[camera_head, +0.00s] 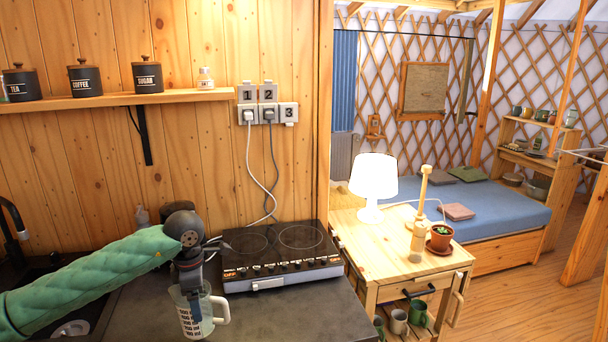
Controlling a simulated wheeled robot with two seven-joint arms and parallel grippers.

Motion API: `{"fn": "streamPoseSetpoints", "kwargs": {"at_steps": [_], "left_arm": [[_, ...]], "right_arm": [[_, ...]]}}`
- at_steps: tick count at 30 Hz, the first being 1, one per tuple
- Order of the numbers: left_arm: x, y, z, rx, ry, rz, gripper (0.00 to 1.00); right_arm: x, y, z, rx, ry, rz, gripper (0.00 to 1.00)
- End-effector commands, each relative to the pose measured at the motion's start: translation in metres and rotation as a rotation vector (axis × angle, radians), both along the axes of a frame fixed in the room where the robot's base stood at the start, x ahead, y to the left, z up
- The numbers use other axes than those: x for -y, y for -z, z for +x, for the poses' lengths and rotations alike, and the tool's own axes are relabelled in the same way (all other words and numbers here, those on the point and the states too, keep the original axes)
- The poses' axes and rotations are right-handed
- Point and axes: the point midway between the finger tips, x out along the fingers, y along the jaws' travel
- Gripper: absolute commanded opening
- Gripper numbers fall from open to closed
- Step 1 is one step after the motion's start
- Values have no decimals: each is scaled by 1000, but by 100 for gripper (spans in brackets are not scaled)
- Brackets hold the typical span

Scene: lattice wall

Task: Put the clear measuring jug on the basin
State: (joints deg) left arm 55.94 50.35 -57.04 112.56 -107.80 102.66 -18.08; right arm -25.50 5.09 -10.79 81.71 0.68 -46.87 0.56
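The clear measuring jug (206,325) is upright at the front of the dark counter, with its handle to the right and dark markings on its wall. My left gripper (190,294) points down at the jug's rim, and its fingers overlap the jug's upper part. I cannot tell whether they are closed on it or whether the jug's base touches the counter. A dark sink basin (22,272) is at the left below a black tap, partly hidden by my green-sleeved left arm. My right gripper is not in view.
A two-ring hob (280,258) stands on the counter to the right, with cables behind it. A small bottle (141,216) stands behind my arm. The counter right of the jug is clear. A wooden side table (392,268) with a lamp stands further right.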

Motion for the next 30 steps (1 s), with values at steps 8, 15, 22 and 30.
{"fn": "streamPoseSetpoints", "kwargs": {"at_steps": [8, 15, 22, 30], "left_arm": [[14, 9, -4, -1, 413, 1, 56], [25, 18, -8, -2, 774, 0, 56], [35, 26, -12, -3, 1119, 0, 56], [48, 35, -16, -1, 1522, 1, 56]], "right_arm": [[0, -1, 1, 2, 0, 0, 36], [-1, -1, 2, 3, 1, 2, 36], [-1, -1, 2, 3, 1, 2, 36], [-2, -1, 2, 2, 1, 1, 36]]}}
